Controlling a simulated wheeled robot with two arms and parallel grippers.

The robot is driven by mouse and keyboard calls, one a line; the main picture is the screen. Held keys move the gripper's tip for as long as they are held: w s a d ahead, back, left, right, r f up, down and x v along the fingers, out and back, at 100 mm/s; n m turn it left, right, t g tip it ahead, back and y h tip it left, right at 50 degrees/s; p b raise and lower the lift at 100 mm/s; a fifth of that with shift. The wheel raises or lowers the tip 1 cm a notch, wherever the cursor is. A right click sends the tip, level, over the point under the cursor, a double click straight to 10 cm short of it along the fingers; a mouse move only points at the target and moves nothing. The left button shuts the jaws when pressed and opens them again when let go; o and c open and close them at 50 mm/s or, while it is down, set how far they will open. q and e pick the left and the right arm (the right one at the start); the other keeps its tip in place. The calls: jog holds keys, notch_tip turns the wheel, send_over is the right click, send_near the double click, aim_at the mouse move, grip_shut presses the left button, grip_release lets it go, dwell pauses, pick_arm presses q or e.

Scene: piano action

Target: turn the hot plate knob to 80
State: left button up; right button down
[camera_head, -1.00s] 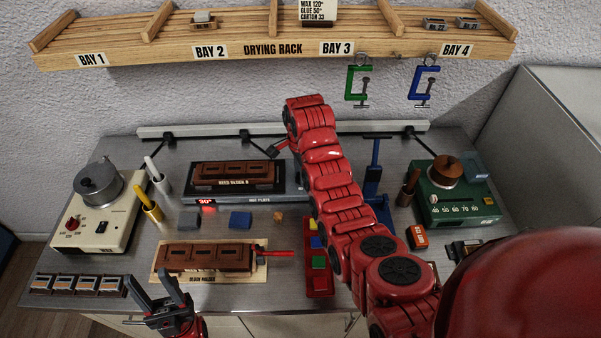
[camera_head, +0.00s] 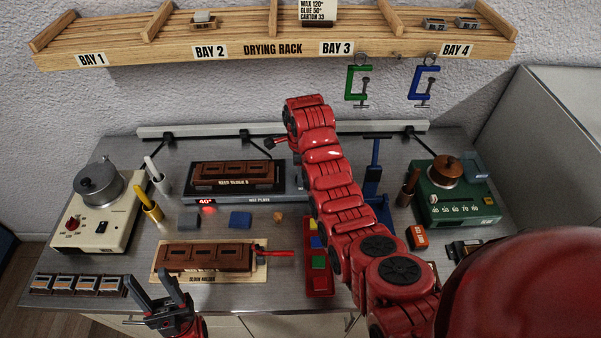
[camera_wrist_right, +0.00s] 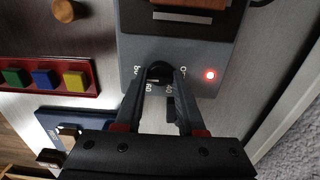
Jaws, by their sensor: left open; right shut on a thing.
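The hot plate (camera_head: 262,198) stands at the back middle of the bench, and its red display (camera_head: 206,202) reads 40°. A dark block labelled Reed Block B (camera_head: 233,175) lies on top. In the right wrist view the black knob (camera_wrist_right: 159,68) sits on the grey plate housing, with white dial marks around it, 60 and 40 among them. My right gripper (camera_wrist_right: 163,78) is shut on the knob, one finger on each side. In the head view my right arm hides the knob. My left gripper (camera_head: 167,290) is open and empty at the front left.
A red tray of coloured blocks (camera_head: 319,285) and a blue stand (camera_head: 375,180) are near my right arm. A block holder (camera_head: 258,272) lies front middle. A cream pot heater (camera_head: 95,220) is left, a green heater (camera_head: 455,205) right. A drying rack (camera_head: 270,48) hangs above.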

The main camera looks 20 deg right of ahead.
jog(key=c, duration=0.5)
grip_release()
notch_tip(320, 180, up, 17)
jog(key=p, duration=1.3)
jog(key=shift+r, duration=0.15)
